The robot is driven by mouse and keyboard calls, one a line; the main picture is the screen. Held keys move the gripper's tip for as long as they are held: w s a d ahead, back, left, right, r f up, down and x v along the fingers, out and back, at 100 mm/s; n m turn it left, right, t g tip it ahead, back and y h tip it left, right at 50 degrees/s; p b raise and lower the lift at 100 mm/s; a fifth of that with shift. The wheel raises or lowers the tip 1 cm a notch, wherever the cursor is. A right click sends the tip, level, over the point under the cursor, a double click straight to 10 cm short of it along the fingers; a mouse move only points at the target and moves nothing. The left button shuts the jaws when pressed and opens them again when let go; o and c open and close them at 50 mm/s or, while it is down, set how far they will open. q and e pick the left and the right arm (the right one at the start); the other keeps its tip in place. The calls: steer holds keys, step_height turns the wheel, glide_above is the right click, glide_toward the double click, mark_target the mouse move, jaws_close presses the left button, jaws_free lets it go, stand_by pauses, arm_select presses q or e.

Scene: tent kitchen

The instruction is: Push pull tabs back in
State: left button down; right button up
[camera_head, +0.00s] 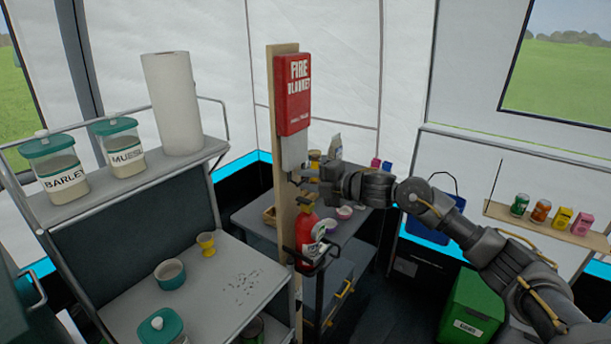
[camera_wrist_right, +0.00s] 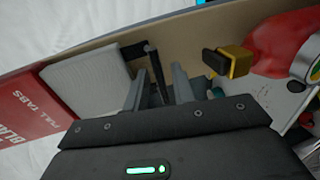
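The red fire blanket case (camera_head: 292,95) is fixed high on an upright wooden board (camera_head: 284,215). A pale grey blanket part (camera_head: 293,152) hangs out below it; it also shows in the right wrist view (camera_wrist_right: 90,78), beside the red case with "PULL TABS" lettering (camera_wrist_right: 38,108). A dark pull tab (camera_wrist_right: 154,72) stands at the blanket's lower end. My right gripper (camera_head: 304,180) is just below the blanket. In the right wrist view its two fingers (camera_wrist_right: 158,88) are apart, with the dark tab between them and gaps visible. My left gripper is out of view.
A red fire extinguisher (camera_head: 305,240) hangs below my right gripper; its yellow-and-black top (camera_wrist_right: 232,62) is close to the fingers. A shelf cart (camera_head: 130,180) with jars and a paper roll stands left. A green bin (camera_head: 472,305) is at lower right.

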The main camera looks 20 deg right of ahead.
steer(key=shift+w+a+f, duration=0.15)
steer(key=shift+w+a, duration=0.2)
steer(key=shift+w, duration=0.05)
jaws_close()
